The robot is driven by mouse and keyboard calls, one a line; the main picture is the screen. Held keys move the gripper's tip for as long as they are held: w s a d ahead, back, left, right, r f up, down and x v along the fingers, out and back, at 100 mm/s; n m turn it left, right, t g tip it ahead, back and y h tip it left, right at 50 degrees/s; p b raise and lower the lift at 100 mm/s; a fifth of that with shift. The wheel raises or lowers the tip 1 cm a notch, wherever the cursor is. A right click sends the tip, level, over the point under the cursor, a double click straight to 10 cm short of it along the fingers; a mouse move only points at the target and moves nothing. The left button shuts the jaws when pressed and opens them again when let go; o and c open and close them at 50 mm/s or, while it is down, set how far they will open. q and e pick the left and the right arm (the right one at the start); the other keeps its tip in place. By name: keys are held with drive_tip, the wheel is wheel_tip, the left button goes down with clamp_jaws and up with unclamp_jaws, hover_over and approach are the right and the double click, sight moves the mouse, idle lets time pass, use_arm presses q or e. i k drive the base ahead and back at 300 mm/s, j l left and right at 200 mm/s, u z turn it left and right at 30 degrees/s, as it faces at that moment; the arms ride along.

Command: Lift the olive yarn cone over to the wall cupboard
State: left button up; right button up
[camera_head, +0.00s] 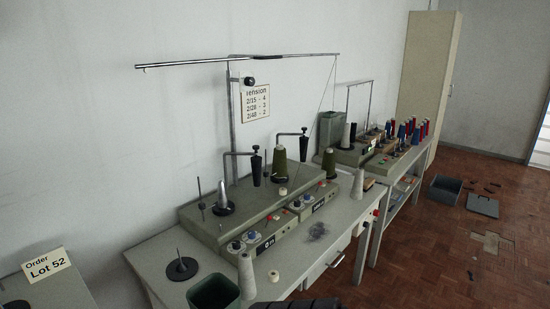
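An olive yarn cone (280,164) stands upright on the grey-green machine (240,228) on the near table, under a bent wire arm. A second, smaller olive cone (329,163) stands to its right at the machine's far end. A tall beige cupboard (424,70) stands against the wall at the back; its narrow side and front show. I cannot tell whether it is the wall cupboard named. Neither gripper shows clearly. A dark shape cut off at the bottom edge is too little to identify.
A thin rail and post rise over the machine. A second table (400,165) holds several coloured spools. A grey crate (445,190) sits on the floor; the right floor is mostly open.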

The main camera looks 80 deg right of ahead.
sight(280, 163)
drive_tip(key=z, duration=2.6)
drive_tip(key=u, duration=0.35)
drive_tip(key=l+u, duration=0.4)
drive_tip(key=i+l+u, duration=0.1)
drive_tip(key=l+u, duration=0.6)
drive_tip(key=u, duration=0.15)
